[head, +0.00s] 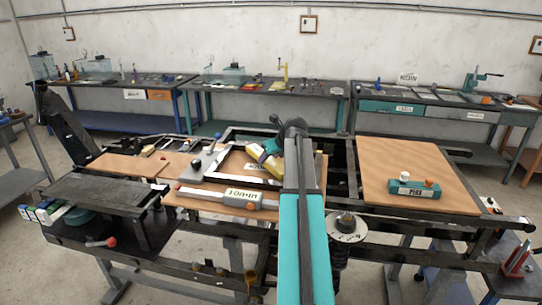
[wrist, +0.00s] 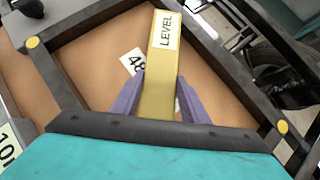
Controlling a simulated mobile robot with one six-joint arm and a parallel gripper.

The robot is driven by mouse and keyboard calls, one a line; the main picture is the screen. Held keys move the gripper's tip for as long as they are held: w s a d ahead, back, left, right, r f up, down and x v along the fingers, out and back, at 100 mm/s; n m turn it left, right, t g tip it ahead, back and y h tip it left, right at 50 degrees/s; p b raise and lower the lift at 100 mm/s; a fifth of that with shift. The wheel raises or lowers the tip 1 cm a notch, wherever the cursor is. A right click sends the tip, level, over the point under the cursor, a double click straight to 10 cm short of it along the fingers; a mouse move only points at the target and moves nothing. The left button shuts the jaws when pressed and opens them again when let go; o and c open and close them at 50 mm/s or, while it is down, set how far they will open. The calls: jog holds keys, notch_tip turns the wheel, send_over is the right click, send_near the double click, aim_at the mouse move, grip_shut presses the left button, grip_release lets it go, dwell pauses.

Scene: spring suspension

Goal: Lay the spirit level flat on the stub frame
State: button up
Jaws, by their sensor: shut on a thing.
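The spirit level (wrist: 160,88) is a yellow bar with a white LEVEL label. My gripper (wrist: 161,80) is shut on it, one purple finger on each side. In the head view the level (head: 266,163) is above the brown board, near the dark end of my arm. A dark angular frame (wrist: 72,88) with yellow dots lies around and below the level in the wrist view. Part of the level's underside is hidden.
A labelled block with a rod (head: 235,197) lies at the board's front edge. A teal block with knobs (head: 412,189) sits on the right board (head: 400,165), which is otherwise mostly clear. A spring with a round plate (head: 346,228) stands right of my arm.

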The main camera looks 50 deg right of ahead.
jog(key=o, duration=1.4)
jog(key=shift+r, duration=0.1)
jog(key=shift+r, duration=0.45)
jog(key=b+v, duration=0.3)
jog(key=v, duration=0.9)
jog(key=shift+a, duration=0.1)
